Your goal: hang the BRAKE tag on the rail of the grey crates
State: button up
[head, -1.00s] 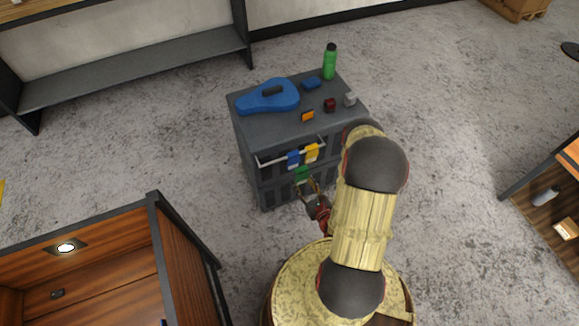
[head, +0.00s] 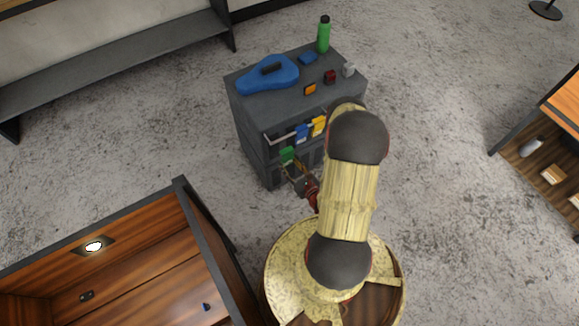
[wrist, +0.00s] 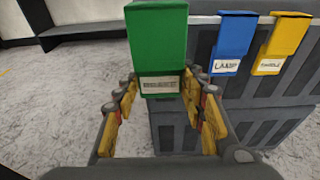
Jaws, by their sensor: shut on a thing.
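A green tag (wrist: 158,45) with a white label is held in my gripper (wrist: 160,84). Its label is too blurred to read. In the head view the green tag (head: 287,155) is at the left front of the grey crates (head: 250,140), just below the rail (head: 277,140) and left of the blue tag. My gripper (head: 292,171) is shut on its lower part. I cannot tell whether the tag touches the rail. A blue tag (head: 302,134) and a yellow tag (head: 319,125) hang on the rail; the blue one (wrist: 233,38) reads LAMP, the yellow label (wrist: 285,40) is unclear.
A wooden cabinet (head: 120,260) stands at the lower left. Open concrete floor surrounds the crates.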

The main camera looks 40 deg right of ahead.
jog(key=b+x, duration=0.2)
jog(key=x, duration=0.6)
dwell(0.9)
jog(key=shift+w+f, duration=0.15)
jog(key=shift+f, duration=0.05)
jog(key=o, duration=1.2)
jog(key=shift+c, duration=0.2)
jog(key=v, duration=1.2)
jog(key=shift+r, duration=0.1)
